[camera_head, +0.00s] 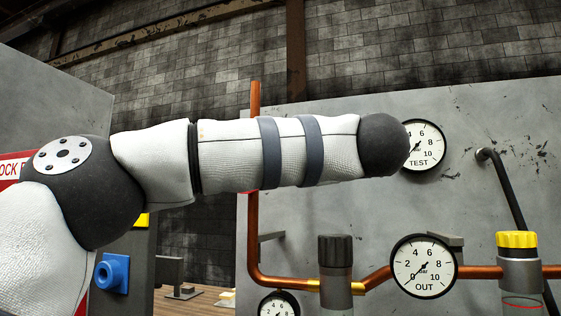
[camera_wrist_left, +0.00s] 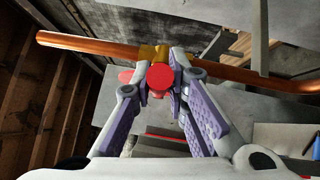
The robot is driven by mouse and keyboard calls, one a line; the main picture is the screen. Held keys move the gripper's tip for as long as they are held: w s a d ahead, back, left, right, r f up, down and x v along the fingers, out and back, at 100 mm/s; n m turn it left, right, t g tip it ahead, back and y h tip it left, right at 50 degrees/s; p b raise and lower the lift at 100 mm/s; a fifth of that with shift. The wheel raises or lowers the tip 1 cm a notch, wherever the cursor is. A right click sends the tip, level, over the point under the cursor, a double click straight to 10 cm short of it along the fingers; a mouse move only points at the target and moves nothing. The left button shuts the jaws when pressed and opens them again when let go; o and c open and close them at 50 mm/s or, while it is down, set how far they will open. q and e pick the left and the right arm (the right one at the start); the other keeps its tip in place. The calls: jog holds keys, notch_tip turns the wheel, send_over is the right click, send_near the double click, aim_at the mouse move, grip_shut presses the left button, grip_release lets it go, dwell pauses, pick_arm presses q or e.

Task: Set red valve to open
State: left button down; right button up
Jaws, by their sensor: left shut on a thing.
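The red valve (camera_wrist_left: 160,77) shows in the left wrist view as a red handle with a rounded end. It sits at a brass-coloured fitting (camera_wrist_left: 152,52) on a copper pipe (camera_wrist_left: 90,41). My left gripper (camera_wrist_left: 161,62) is shut on the red valve, one finger on each side of it. Part of the handle sticks out past the left finger. In the head view my left arm reaches across from the left, and neither its gripper nor the red valve can be seen there. My right gripper is in neither view.
In the head view, a grey panel (camera_head: 330,215) carries copper pipe (camera_head: 253,225), a TEST gauge (camera_head: 424,146) and an OUT gauge (camera_head: 423,266). A black-capped fitting (camera_head: 335,250) and a yellow-capped one (camera_head: 517,240) stand beside the OUT gauge. A dark rod (camera_head: 512,200) slants down at right.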

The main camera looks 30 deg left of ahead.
pick_arm(q)
jog(key=shift+s+r, duration=0.1)
jog(key=shift+r, duration=0.25)
jog(key=shift+a+r+n+g+h, duration=0.15)
jog(key=shift+r+n+g+h, duration=0.35)
jog(key=shift+r+n+h, duration=0.55)
jog(key=shift+s+a+r+n+g+h, duration=0.1)
jog(key=shift+a+r+n+g+h, duration=0.15)
jog(key=shift+r+n+h, duration=0.3)
jog(key=shift+s+a+r+n+g+h, duration=0.15)
jog(key=shift+a+r+n+h, duration=0.1)
jog(key=shift+r+n+h, duration=0.2)
jog(key=c, duration=1.6)
grip_release()
jog(key=shift+w+f, duration=0.1)
jog(key=shift+f, duration=0.05)
